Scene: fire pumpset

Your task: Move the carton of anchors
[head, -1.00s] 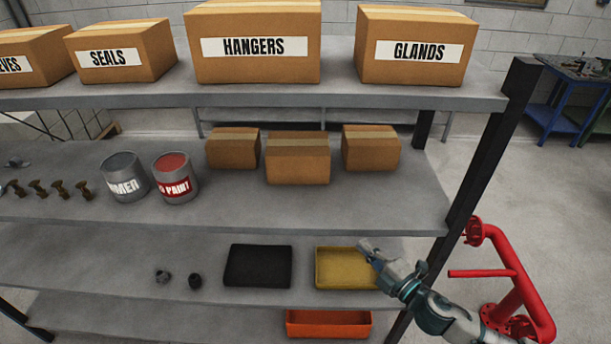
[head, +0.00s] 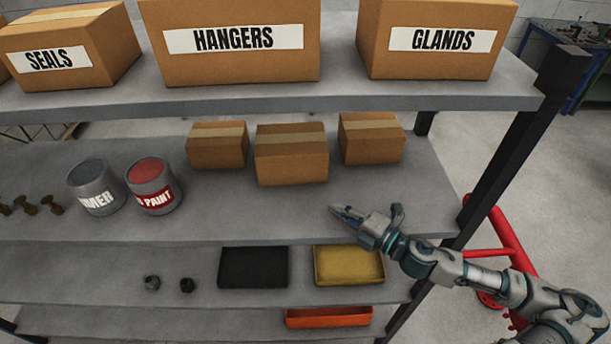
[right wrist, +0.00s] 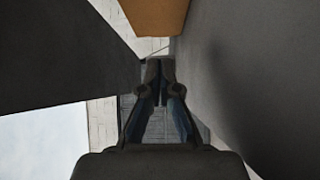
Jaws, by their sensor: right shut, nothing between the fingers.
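No carton in view carries a label reading anchors. Three plain brown cartons stand on the middle shelf: a left one (head: 217,147), a middle one (head: 291,155) nearest the front, and a right one (head: 371,139). My right gripper (head: 335,209) is shut and empty, near the front edge of the middle shelf, in front of and below the middle and right cartons, apart from them. In the right wrist view its fingers (right wrist: 160,82) are together, with part of a brown carton (right wrist: 155,14) beyond them. My left gripper is not in view.
The upper shelf holds cartons marked SEALS (head: 70,50), HANGERS (head: 232,45) and GLANDS (head: 437,42). Paint cans (head: 154,187) stand left on the middle shelf. A black tray (head: 253,267) and yellow tray (head: 348,265) lie below. A dark post (head: 520,140) bounds the right; red pipe (head: 515,245) stands beyond.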

